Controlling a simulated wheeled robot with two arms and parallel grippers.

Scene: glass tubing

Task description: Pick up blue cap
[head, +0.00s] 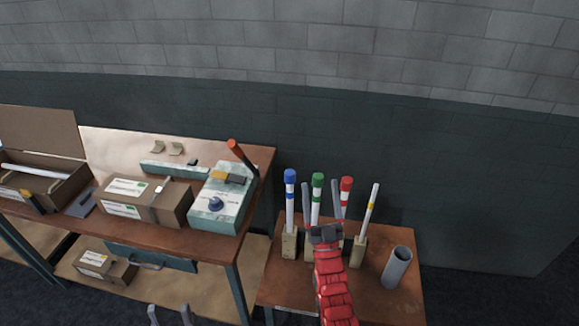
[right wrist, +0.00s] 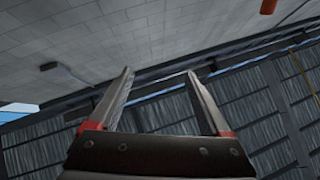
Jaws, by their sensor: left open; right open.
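The blue cap (head: 290,175) sits on top of an upright white tube held in a wooden block (head: 289,245) on the small brown table. A green cap (head: 317,180) and a red cap (head: 346,184) top similar tubes to its right. My right gripper (head: 321,185) is open, fingers pointing up, just right of the blue cap and overlapping the green-capped tube in the picture; the depth between them is unclear. The right wrist view shows its fingers (right wrist: 160,75) apart and empty, with no cap in sight. My left gripper (head: 170,312) is open at the bottom edge, far from the caps.
A white tube with a yellow band (head: 370,208) leans in a block, and a grey cylinder (head: 397,267) stands at the right. The workbench at left holds a teal device with an orange-handled lever (head: 236,147) and cardboard boxes (head: 145,200). A wall stands behind.

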